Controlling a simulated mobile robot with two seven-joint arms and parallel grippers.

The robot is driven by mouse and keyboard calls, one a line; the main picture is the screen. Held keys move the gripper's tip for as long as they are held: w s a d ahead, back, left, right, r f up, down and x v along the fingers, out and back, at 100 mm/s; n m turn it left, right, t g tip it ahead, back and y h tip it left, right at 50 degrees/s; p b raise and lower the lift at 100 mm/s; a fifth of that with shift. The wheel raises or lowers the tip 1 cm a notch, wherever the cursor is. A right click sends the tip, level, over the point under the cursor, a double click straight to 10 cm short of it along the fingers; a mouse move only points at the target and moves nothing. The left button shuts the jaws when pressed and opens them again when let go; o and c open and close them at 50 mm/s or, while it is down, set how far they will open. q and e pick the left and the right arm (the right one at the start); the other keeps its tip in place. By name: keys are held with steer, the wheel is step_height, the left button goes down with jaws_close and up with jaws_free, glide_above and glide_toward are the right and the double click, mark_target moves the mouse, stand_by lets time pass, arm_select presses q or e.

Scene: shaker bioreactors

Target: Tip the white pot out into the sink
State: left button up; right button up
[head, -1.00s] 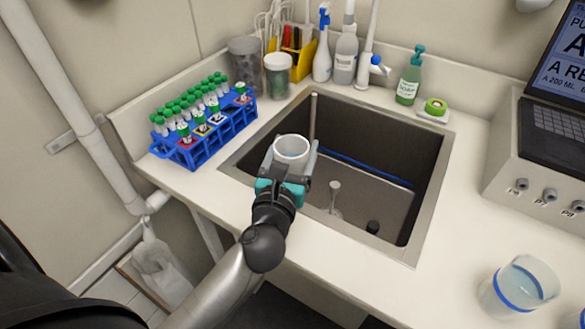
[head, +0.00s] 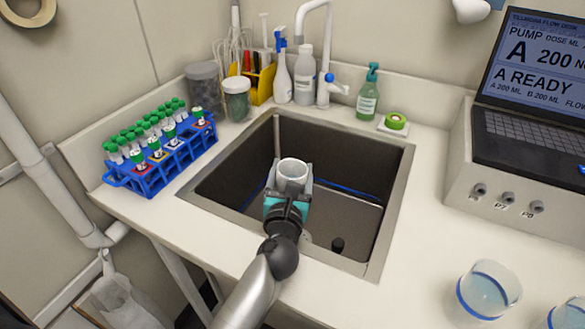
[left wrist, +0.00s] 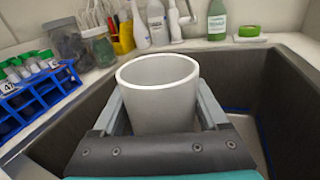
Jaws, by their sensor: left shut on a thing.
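The white pot (head: 293,170) is upright between the fingers of my left gripper (head: 291,178), which is shut on it. The left wrist view shows the pot (left wrist: 158,95) close up with its open rim upward; its contents cannot be made out. My gripper holds the pot over the dark sink (head: 350,165), inside its rim in the head view. The sink's walls also show in the left wrist view (left wrist: 285,105). My right gripper is not in view.
A blue rack (head: 165,165) of green-capped tubes stands left of the sink. Jars, spray bottles, the tap (head: 326,50) and a green soap bottle (head: 367,95) line the back. A beaker (head: 487,290) and a pump unit with a screen (head: 530,90) are at the right.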

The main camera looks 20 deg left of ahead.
arm_select(q)
steer(key=shift+f+b, duration=0.35)
steer(key=shift+f, duration=0.35)
steer(key=shift+a+r+m+p, duration=0.15)
steer(key=shift+r+m+p, duration=0.1)
steer(key=shift+m+p, duration=0.45)
steer(key=m+p, duration=0.2)
steer(key=r+m+g+p, duration=0.1)
steer(key=p, duration=0.1)
steer(key=shift+s+a, duration=0.2)
steer(key=shift+a, duration=0.1)
steer(key=d+r+m+p, duration=0.1)
steer(key=w+d+r+m+p, duration=0.1)
steer(key=p, duration=0.1)
steer(key=r+m+p, duration=0.1)
steer(key=shift+w+d+g, duration=0.25)
steer(key=shift+d+g, duration=0.05)
steer(key=shift+d, duration=0.1)
steer(key=shift+r+y+p, duration=0.1)
steer(key=shift+y+p, duration=0.2)
steer(key=m+p, duration=0.1)
steer(key=d+p, duration=0.1)
steer(key=p, duration=0.1)
steer(key=shift+w+r+m, duration=0.25)
steer(key=shift+r+m, duration=0.15)
